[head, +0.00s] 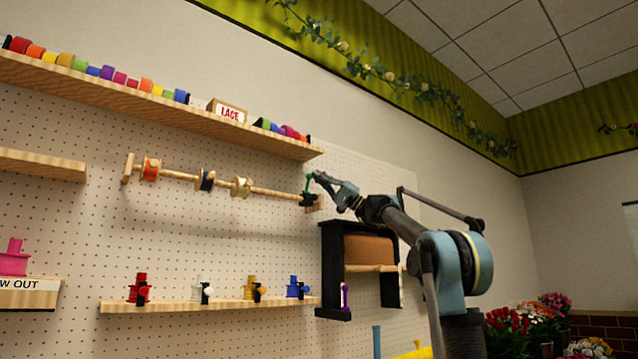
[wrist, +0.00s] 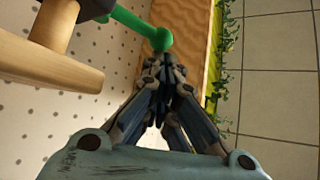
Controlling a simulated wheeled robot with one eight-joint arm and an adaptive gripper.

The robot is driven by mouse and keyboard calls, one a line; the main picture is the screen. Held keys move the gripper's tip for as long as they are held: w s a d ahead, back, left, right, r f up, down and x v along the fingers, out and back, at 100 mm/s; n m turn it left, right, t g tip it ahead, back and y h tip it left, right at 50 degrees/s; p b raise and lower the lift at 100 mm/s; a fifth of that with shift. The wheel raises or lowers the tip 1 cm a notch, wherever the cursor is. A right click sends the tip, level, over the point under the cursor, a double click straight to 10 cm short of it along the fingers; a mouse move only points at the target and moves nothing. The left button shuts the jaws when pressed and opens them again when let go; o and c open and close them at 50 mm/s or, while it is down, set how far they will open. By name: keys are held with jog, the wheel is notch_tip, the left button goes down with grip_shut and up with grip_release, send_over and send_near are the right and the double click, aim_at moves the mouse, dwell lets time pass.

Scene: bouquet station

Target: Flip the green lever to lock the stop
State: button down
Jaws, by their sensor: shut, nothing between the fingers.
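The green lever (head: 308,184) stands up from a black stop (head: 308,200) at the right end of a wooden rod on the pegboard. In the wrist view the green lever (wrist: 140,25) ends in a round knob close to my fingertips. My gripper (head: 318,176) is shut and empty, with its tips right beside the lever's knob. It also shows in the wrist view (wrist: 163,65), just below the knob. I cannot tell whether the fingers touch the lever. The black stop is partly cut off at the top of the wrist view (wrist: 92,8).
The wooden rod (head: 275,193) carries several spools to the left. A shelf (head: 200,118) with ribbon rolls runs above. A black-framed box (head: 332,270) sits below my arm, and a lower shelf (head: 215,305) holds small coloured spools.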

jog(key=shift+s+d+f, duration=0.1)
jog(key=shift+s+d, duration=0.1)
jog(key=shift+s, duration=0.05)
jog(key=w+d+f, duration=0.3)
jog(key=d+f, duration=0.3)
jog(key=f, duration=0.1)
jog(key=shift+w+d, duration=0.2)
dwell(0.3)
jog(key=shift+f, duration=0.1)
dwell(0.4)
